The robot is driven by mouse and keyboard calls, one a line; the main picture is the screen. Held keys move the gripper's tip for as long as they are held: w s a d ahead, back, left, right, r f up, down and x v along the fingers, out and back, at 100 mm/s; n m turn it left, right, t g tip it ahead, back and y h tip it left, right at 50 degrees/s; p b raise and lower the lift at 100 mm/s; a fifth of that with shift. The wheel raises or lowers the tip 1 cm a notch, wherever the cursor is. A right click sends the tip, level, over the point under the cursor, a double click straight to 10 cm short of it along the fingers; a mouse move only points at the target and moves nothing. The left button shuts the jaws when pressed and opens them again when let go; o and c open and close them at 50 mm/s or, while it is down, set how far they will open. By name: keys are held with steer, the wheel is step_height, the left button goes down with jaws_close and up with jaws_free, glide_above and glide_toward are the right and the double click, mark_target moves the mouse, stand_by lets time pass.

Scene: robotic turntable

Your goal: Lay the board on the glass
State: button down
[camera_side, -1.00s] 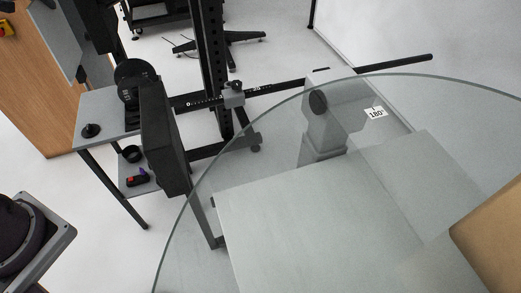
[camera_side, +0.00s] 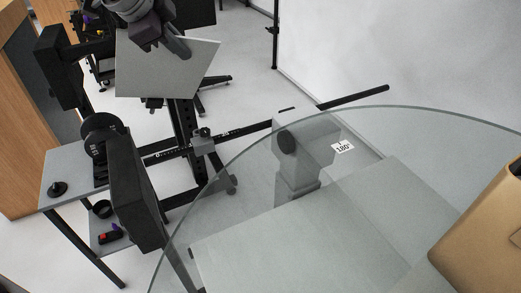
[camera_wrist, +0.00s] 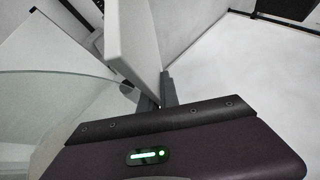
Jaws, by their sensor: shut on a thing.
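The board (camera_side: 165,70) is a flat light-grey panel at the top of the side view. My gripper (camera_side: 178,45) is shut on its upper edge, and the board hangs tilted, well apart from the glass. In the wrist view the board (camera_wrist: 133,40) shows nearly edge-on, held between the fingers of my gripper (camera_wrist: 160,92). The glass (camera_side: 235,195) is a large round clear turntable top filling the lower right of the side view. Its rim also shows in the wrist view (camera_wrist: 50,95), at the left. The fingertips are partly hidden by the board.
A brown box-like object (camera_side: 485,235) is at the right over the glass. A "180°" label (camera_side: 342,147) lies near the far rim. A black panel (camera_side: 137,190) and a small grey side table (camera_side: 60,172) with camera gear stand left of the glass.

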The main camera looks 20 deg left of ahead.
steer(key=s+d+m+g+h, duration=0.3)
steer(key=s+d+m+h, duration=0.5)
steer(key=s+d+m, duration=1.6)
steer(key=s+d+f+n, duration=0.4)
steer(key=s+f+n, duration=0.2)
steer(key=f, duration=0.4)
steer(key=shift+s+d, duration=0.3)
steer(key=shift+s, duration=0.2)
steer(key=c, duration=1.8)
jaws_free()
steer(key=shift+o, duration=0.2)
